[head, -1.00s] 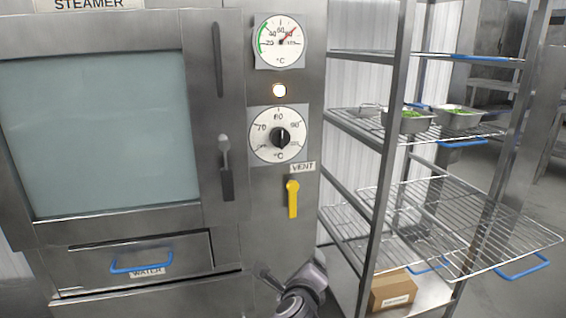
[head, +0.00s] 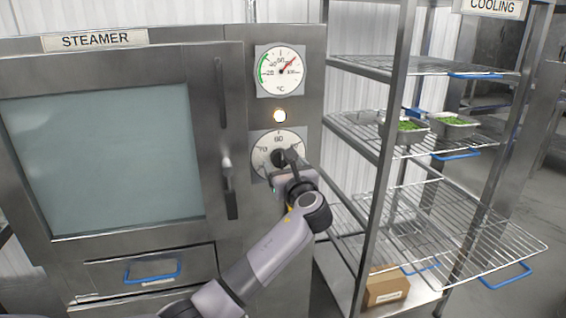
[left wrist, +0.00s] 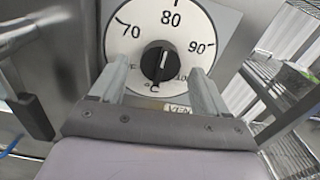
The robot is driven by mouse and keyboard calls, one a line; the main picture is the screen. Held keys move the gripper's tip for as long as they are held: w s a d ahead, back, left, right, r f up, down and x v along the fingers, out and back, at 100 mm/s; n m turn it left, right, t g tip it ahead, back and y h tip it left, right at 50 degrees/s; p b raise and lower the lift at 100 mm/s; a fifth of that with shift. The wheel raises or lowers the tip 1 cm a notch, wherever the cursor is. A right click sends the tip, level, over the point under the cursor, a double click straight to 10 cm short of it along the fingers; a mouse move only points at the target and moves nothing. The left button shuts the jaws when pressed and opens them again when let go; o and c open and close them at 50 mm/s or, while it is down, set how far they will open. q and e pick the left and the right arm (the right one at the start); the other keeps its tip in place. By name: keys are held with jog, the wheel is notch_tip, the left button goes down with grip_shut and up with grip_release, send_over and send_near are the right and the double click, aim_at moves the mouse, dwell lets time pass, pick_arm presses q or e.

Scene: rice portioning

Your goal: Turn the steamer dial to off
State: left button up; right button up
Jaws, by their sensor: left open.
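The steamer dial (head: 262,149) is a white round plate with temperature numbers and a black knob. In the left wrist view the dial (left wrist: 172,25) shows nearly whole, and its black knob (left wrist: 161,62) stands with its white mark about upright, toward 80. My left gripper (head: 284,160) is in front of the dial and partly hides it in the head view. In the left wrist view the left gripper (left wrist: 160,85) is open, with one finger on each side below the knob and nothing between them. My right gripper is not in view.
A lit indicator lamp (head: 280,116) and a thermometer gauge (head: 280,70) sit above the dial. The steamer door handle (head: 228,185) is to the left. A wire rack (head: 470,225) with a pulled-out shelf and trays of green food (head: 452,127) stands close on the right.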

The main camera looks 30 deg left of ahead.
pick_arm(q)
jog(key=shift+w+a, duration=0.45)
jog(key=shift+a, duration=0.1)
jog(key=c, duration=1)
jog(key=shift+c, duration=0.2)
jog(key=shift+n, duration=0.3)
